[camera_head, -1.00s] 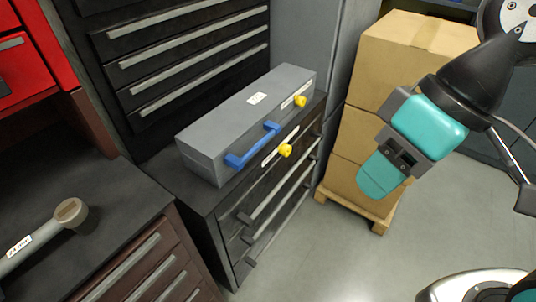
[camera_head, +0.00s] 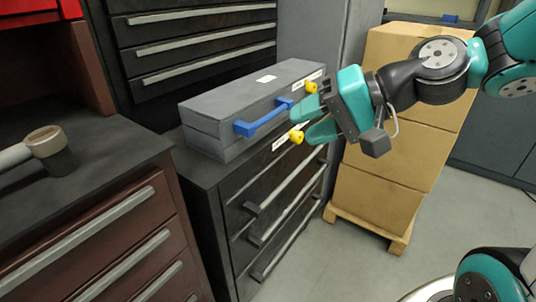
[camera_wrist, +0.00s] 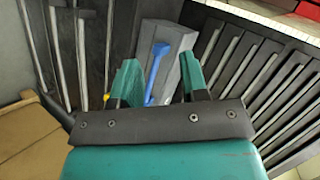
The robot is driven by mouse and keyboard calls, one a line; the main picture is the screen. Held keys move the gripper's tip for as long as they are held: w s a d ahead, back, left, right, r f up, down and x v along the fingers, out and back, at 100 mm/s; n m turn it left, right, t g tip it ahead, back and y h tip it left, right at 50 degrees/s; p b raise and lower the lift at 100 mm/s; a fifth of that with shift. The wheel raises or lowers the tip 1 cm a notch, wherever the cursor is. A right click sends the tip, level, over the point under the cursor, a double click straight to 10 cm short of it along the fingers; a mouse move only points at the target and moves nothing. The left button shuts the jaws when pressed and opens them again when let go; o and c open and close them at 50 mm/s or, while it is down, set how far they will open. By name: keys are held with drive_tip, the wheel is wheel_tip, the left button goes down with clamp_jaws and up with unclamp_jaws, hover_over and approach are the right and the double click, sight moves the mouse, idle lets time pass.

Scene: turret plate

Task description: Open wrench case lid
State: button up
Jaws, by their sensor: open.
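The wrench case is a long grey box (camera_head: 215,105) with its lid shut, lying on a dark drawer cabinet. A blue handle (camera_head: 262,120) runs along its front, and yellow knobs (camera_head: 311,87) show near its right end. My gripper (camera_head: 322,108) is at the right end of the case, in front of it and near the yellow knobs, with its teal fingers apart and nothing between them. In the wrist view the open fingers (camera_wrist: 158,82) point toward the case (camera_wrist: 168,38), and the blue handle (camera_wrist: 155,70) shows between them.
The dark cabinet (camera_head: 232,215) under the case has several drawers with grey bar handles. Stacked cardboard boxes (camera_head: 385,170) stand on a pallet to the right. A grey tool (camera_head: 45,145) lies on the brown-fronted bench at left.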

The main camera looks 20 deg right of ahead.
sight(273, 116)
drive_tip(key=w+d+f+m+t+b, duration=0.5)
drive_tip(key=d+m+t+b, duration=0.15)
drive_tip(key=d, duration=0.25)
drive_tip(key=shift+m+h, duration=0.3)
drive_tip(key=shift+m, duration=0.05)
drive_tip(key=p+x, duration=0.2)
drive_tip(key=x, duration=0.3)
drive_tip(key=p+x, duration=0.3)
drive_tip(key=x, duration=0.3)
drive_tip(key=p+x, duration=0.2)
drive_tip(key=x, duration=0.3)
drive_tip(key=shift+w+a+r+p, duration=0.1)
drive_tip(key=shift+w+r+p, duration=0.1)
drive_tip(key=shift+w+p, duration=0.15)
clamp_jaws()
